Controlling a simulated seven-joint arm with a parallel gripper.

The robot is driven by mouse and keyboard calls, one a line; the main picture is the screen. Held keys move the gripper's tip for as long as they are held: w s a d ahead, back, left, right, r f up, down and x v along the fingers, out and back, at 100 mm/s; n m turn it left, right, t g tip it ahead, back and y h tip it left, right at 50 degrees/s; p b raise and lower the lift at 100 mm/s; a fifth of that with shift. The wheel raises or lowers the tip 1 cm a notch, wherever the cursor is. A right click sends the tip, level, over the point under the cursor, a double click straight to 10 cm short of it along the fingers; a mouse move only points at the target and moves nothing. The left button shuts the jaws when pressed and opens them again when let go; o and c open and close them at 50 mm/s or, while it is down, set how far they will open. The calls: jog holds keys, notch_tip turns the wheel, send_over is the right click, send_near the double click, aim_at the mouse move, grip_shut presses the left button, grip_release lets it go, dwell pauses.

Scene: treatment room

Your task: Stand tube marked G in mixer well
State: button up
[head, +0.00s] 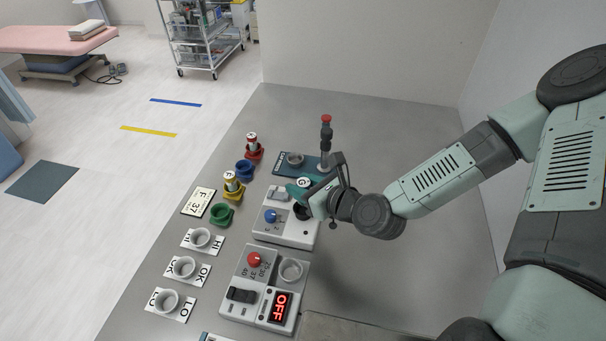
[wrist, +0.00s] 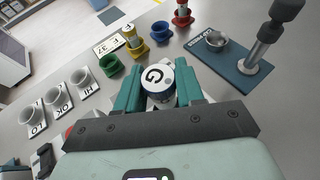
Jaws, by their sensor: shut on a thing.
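The tube marked G (head: 303,182) has a white cap with a black G. In the wrist view its cap (wrist: 157,77) sits between my two green fingers, with a dark blue band below it. My gripper (head: 308,190) is shut on the tube and holds it over the back right part of a white box with a blue knob (head: 271,215). A dark round well (head: 301,212) shows on that box, partly covered by my gripper; I take this box for the mixer. The tube's lower end is hidden, so I cannot tell its height above the box.
A heater-like box with red knob and OFF display (head: 281,307) stands in front. A blue-grey plate (head: 283,165) with a cup and upright post stands just behind. Coloured holders, yellow (head: 235,193) and red (head: 254,154) with tubes, line the left. Labelled cups (head: 184,267) stand front left.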

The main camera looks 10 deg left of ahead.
jog(key=shift+f, duration=1.85)
jog(key=shift+f, duration=0.5)
jog(key=o, duration=0.7)
jog(key=shift+o, duration=0.2)
